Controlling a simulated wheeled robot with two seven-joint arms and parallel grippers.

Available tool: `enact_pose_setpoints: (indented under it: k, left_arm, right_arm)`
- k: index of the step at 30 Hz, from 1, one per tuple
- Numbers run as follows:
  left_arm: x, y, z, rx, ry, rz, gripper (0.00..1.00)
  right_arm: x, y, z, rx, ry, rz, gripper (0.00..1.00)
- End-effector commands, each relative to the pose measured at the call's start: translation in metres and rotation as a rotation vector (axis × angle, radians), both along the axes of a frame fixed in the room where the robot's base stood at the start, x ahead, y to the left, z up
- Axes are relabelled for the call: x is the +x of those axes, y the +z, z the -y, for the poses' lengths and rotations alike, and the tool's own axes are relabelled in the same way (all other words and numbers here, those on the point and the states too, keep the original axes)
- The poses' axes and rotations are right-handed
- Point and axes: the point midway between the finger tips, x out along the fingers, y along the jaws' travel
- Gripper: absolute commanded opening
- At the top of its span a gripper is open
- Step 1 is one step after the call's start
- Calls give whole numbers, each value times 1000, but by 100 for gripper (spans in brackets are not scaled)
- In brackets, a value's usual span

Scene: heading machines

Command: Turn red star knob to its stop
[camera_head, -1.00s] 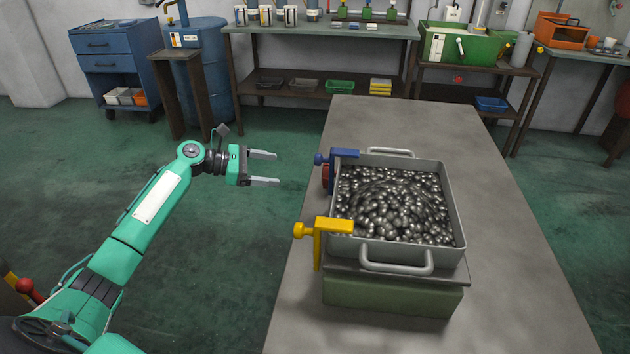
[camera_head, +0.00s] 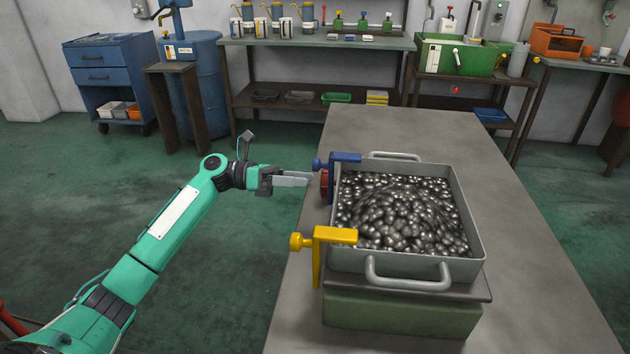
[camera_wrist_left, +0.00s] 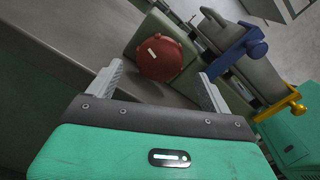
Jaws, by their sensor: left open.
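The red knob (camera_head: 325,185) is on the left side of the metal tray, below the blue clamp, and only a sliver shows in the head view. In the left wrist view the red knob (camera_wrist_left: 162,58) is a round red disc with a small pale mark. My left gripper (camera_head: 308,179) is open and empty, level with the knob and just left of it. In the left wrist view my left gripper (camera_wrist_left: 160,70) has its fingertips on either side of the knob's outline. Whether they touch it cannot be told. My right gripper is not in view.
The tray (camera_head: 408,262) full of shiny metal balls stands on a green base (camera_head: 400,315) on the grey table (camera_head: 530,290). The blue clamp (camera_head: 345,157) and yellow clamp (camera_head: 335,235) stick out at its left edge, close to the knob. Open floor lies left of the table.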

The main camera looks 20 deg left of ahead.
Motion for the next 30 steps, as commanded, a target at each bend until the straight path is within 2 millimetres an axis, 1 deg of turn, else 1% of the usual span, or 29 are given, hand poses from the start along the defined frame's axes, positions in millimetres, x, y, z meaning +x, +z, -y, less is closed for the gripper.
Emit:
enact_pose_setpoints:
  k: [1,3,7,11,18,19,25,26,30]
  left_arm:
    - [3,0,9,-1,-1,1,83]
    - [6,0,19,0,-1,2,83]
    - [10,0,31,-1,0,1,83]
    - [12,0,37,1,1,1,83]
    - [12,0,37,1,1,1,83]
    - [12,0,37,1,1,1,81]
    - [12,0,37,1,1,1,42]
    - [12,0,37,1,2,1,38]
    - [12,0,37,2,2,4,38]
  right_arm:
    - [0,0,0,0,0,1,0]
    - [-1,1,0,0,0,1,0]
    - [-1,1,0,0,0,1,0]
    - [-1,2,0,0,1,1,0]
    - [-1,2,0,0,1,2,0]
    - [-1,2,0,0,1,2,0]
    - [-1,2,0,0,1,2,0]
    - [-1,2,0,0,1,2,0]
    - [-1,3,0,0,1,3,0]
